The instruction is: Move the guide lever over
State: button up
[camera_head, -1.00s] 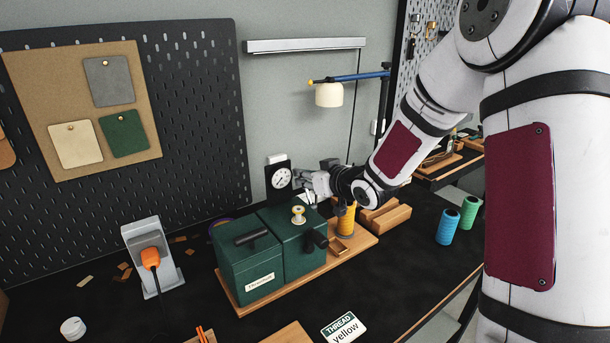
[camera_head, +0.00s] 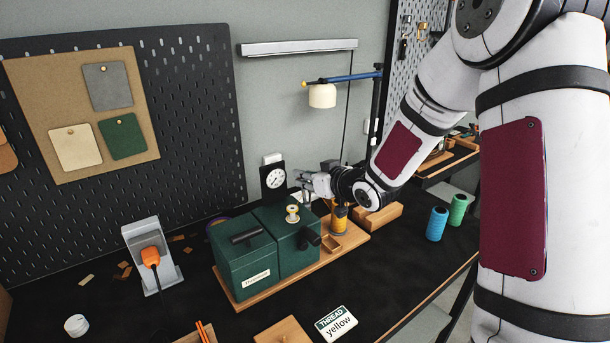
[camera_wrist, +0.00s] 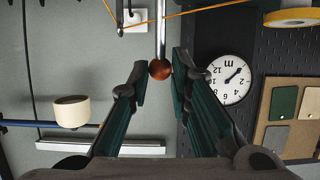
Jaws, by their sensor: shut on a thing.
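The guide lever shows in the wrist view as a thin metal rod (camera_wrist: 160,32) ending in a reddish-brown ball knob (camera_wrist: 160,69). My gripper (camera_wrist: 160,78) has its two dark green fingers on either side of the knob and is shut on it. In the head view my gripper (camera_head: 306,189) is above the back right of the green machine (camera_head: 262,243), beside the dial clock. There the lever and knob are too small or hidden by the gripper to make out.
A black dial clock (camera_head: 274,178) stands just left of my gripper. A yellow thread spool (camera_head: 340,219) stands below my arm, near a wooden block (camera_head: 378,217). A hanging lamp (camera_head: 322,96) is above. An orange thread (camera_wrist: 205,12) crosses near the lever.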

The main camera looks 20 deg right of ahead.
jog(key=shift+s, duration=0.1)
jog(key=shift+f+p+v, duration=0.25)
jog(key=shift+p+v, duration=0.5)
jog(key=shift+v, duration=0.45)
grip_shut()
jog(key=shift+o, duration=2.2)
grip_release()
